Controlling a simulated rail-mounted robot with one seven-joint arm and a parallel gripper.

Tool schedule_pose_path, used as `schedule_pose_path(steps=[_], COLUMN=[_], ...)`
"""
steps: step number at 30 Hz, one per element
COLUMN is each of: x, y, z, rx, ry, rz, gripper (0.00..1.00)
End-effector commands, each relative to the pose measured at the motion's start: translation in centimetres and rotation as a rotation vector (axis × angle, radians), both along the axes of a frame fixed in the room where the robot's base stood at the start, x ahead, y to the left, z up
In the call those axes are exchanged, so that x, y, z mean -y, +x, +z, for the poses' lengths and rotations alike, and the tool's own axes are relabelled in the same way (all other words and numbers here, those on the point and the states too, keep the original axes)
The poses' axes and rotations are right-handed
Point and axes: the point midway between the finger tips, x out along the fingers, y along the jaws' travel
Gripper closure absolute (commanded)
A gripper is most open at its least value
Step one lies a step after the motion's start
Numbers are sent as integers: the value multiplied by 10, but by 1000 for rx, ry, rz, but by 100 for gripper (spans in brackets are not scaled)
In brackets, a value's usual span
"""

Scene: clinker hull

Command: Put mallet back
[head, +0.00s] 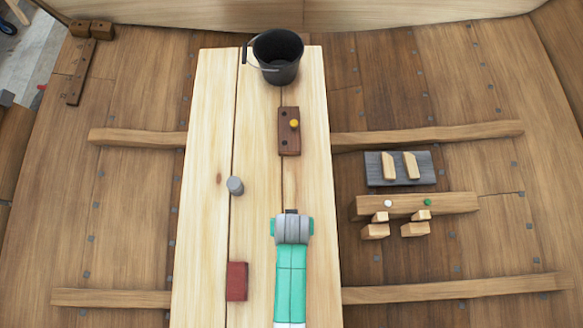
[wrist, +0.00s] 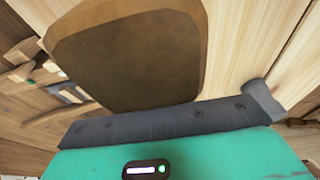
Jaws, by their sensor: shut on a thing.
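In the wrist view a large rounded block with a dark brown face and a tan wooden edge (wrist: 130,62) fills the upper middle, close to the camera. It looks like the mallet's head; no handle shows. My gripper (wrist: 190,118), a teal body with a dark bar, is shut on it; the block hides most of the fingers, with one grey finger showing at right. In the head view my teal arm covers the lower middle of the pale plank bench (head: 205,120), and the mallet and fingertips are hidden.
On the bench stand a black bucket (head: 278,57), a brown block with a yellow knob (head: 289,143), a grey cylinder (head: 235,186) and a red block (head: 237,281). At right are a dark board with two wooden pieces (head: 375,170) and several small blocks around a beam (head: 460,203).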

Motion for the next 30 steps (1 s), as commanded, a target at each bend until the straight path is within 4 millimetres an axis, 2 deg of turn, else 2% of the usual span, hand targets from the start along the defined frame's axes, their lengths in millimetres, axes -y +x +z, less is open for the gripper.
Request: schedule_pose_path(steps=[5,6,9,19,30], x=[0,0,0,0,0], y=[0,0,0,0,0], z=[-4,-3,-3,0,52], rx=[1,1,1,-1,0], ry=[0,0,0,0,0], rz=[0,0,0,0,1], gripper=[100,74,54,54,54])
